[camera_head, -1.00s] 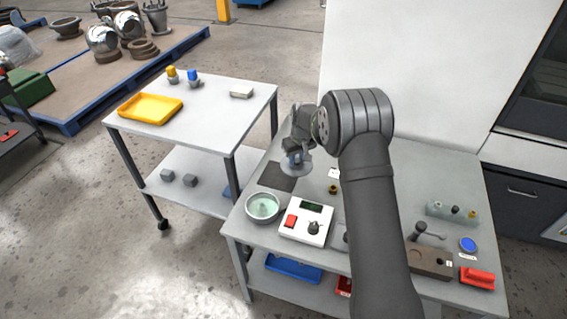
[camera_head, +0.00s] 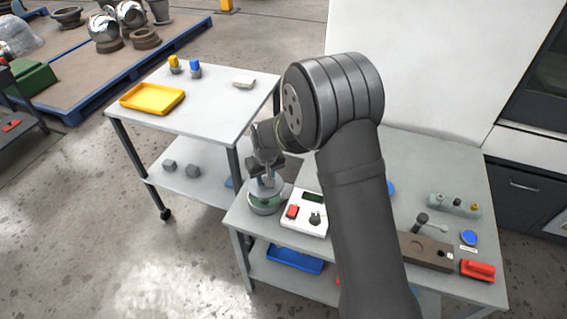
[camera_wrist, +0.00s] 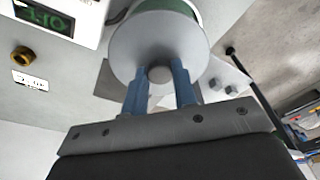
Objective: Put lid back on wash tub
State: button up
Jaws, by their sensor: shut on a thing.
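The wash tub (camera_head: 265,208) is a round metal bowl with greenish contents at the near left of the workbench. My gripper (camera_head: 266,176) is right above it, shut on the grey disc lid (camera_head: 268,189) by its knob. In the wrist view my gripper's two blue fingers (camera_wrist: 160,84) close on the knob of the lid (camera_wrist: 158,40). The lid covers most of the tub there, and a green-tinted strip of the tub (camera_wrist: 208,12) shows past its edge. I cannot tell whether the lid touches the rim.
A white control box (camera_head: 306,212) with a red switch and display stands close to the right of the tub. A white cart (camera_head: 215,105) with a yellow tray (camera_head: 152,98) is to the left. A brown block (camera_head: 428,251) and red object (camera_head: 478,270) lie at the right.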

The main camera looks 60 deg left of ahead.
aim_at(264, 187)
jog(key=shift+s+d+f, duration=0.15)
jog(key=shift+s+d, duration=0.05)
jog(key=shift+s, duration=0.25)
jog(key=shift+f, duration=2.1)
jog(key=shift+f, duration=0.15)
jog(key=o, duration=1.1)
jog(key=shift+o, duration=0.3)
jog(key=o, duration=0.4)
